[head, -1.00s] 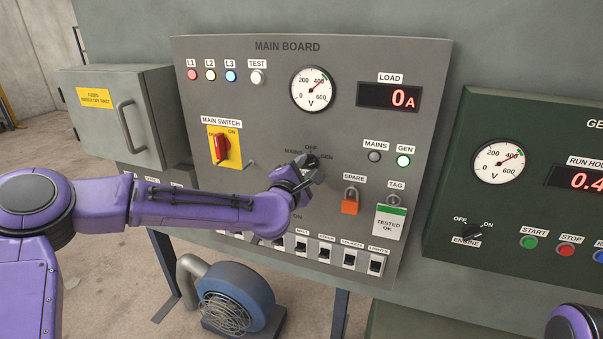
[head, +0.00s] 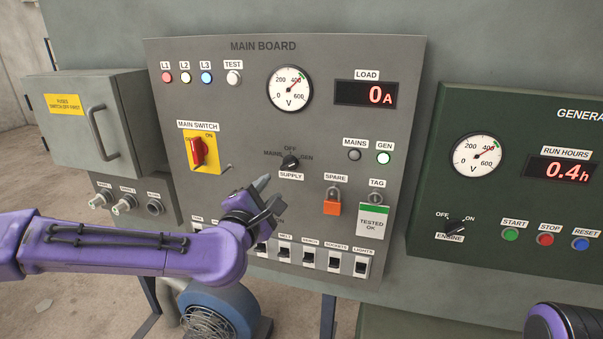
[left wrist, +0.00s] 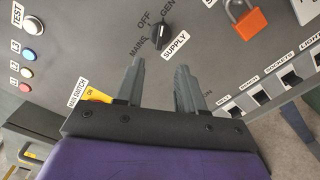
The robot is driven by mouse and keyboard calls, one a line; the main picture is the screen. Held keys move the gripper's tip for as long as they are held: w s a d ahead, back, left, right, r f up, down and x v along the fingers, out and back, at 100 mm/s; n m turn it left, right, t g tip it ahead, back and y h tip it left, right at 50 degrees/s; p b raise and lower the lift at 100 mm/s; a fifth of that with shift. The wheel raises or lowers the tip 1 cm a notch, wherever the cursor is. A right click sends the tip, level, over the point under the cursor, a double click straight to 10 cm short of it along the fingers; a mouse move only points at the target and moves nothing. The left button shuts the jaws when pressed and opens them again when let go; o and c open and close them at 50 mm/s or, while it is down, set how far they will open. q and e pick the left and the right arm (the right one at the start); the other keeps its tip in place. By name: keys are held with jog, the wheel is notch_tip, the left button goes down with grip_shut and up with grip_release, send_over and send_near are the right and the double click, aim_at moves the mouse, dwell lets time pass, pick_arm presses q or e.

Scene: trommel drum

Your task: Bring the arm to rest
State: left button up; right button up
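My left gripper (head: 266,196) is in front of the main board (head: 240,100), below and left of the supply knob (head: 290,162). In the left wrist view its two grey fingers (left wrist: 158,84) stand apart with nothing between them, and the black supply knob (left wrist: 162,30) is beyond them, clear of the fingertips. At the lower right, a purple and black part of my other arm shows, but no right fingers.
The red main switch (head: 199,152) on its yellow plate is left of the gripper. A row of breakers (head: 309,257) lies just below it. An orange padlock (head: 332,207) and a tag (head: 373,220) hang to the right. A blue blower (head: 222,312) stands below.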

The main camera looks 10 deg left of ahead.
pick_arm(q)
jog(key=s+f+m+g, duration=0.3)
jog(key=s+f, duration=0.1)
jog(key=f, duration=0.6)
jog(key=s+a+f+m+g+y, duration=0.15)
jog(key=s+f+m, duration=0.25)
jog(key=f, duration=0.7)
jog(key=s+f+m+g, duration=0.3)
jog(key=f+g, duration=0.1)
jog(key=f, duration=0.6)
jog(key=s+a+f+m+g+y, duration=0.1)
jog(key=s+a+f+m+g, duration=0.2)
jog(key=s+f, duration=0.5)
jog(key=s+a+f+m+g+y, duration=0.1)
jog(key=s+a+f+m+g, duration=0.2)
jog(key=s, duration=1.3)
notch_tip(320, 180, down, 5)
jog(key=a, duration=0.2)
jog(key=shift+s+a+m, duration=0.3)
jog(key=shift+m, duration=0.1)
jog(key=shift+y, duration=0.25)
